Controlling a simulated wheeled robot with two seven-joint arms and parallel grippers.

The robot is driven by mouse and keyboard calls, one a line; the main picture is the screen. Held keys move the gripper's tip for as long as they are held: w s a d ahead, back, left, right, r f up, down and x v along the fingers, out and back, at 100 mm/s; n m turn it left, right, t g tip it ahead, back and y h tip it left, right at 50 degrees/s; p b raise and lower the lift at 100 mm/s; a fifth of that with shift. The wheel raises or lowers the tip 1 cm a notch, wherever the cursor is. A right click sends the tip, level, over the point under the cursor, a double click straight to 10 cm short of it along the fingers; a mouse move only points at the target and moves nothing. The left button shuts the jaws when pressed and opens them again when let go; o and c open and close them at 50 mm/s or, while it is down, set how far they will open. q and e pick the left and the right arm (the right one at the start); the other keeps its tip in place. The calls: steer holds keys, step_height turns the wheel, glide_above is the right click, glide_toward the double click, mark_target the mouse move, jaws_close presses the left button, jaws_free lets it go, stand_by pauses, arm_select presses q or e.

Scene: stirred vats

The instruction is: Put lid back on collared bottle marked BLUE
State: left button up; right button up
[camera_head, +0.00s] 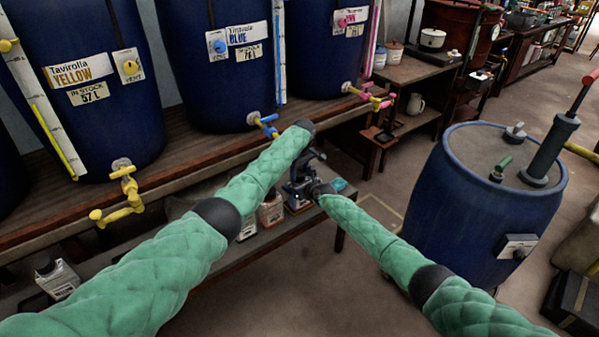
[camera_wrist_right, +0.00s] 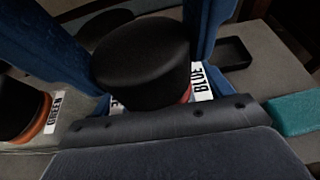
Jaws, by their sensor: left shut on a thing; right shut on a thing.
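In the right wrist view, a black round lid (camera_wrist_right: 142,55) sits at the mouth of a bottle labelled BLUE (camera_wrist_right: 204,82). A sliver of red-orange collar shows under the lid's right side; whether the lid is fully seated is hidden. Blue fingers of my left gripper (camera_head: 303,163) come down on both sides of the lid, and it appears shut on it. My right gripper (camera_head: 311,188) reaches in from the right, appearing shut around the bottle at the collar, below the lid. In the head view both grippers meet over the low bench; my arms hide most of the bottle.
A black-lidded bottle labelled GREEN (camera_wrist_right: 53,107) stands at left in the wrist view. A teal block (camera_wrist_right: 293,114) and dark open tray (camera_wrist_right: 225,53) lie nearby. Blue vats with taps (camera_head: 126,172) line the shelf above; a blue drum (camera_head: 470,215) stands at right.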

arm_select(q)
steer(key=shift+s+f, duration=0.2)
steer(key=shift+f, duration=0.4)
steer(key=o, duration=1.1)
steer(key=shift+o, duration=0.8)
steer(key=shift+w, duration=0.1)
steer(key=shift+r, duration=0.1)
steer(key=shift+r, duration=0.15)
steer(key=shift+r, duration=0.7)
steer(key=shift+a+f+m, duration=0.1)
steer(key=shift+f+m, duration=0.05)
steer(key=shift+m, duration=0.15)
steer(key=shift+w+f+g+h, duration=0.15)
steer(key=shift+f+g+h, duration=0.15)
steer(key=shift+f+h, duration=0.1)
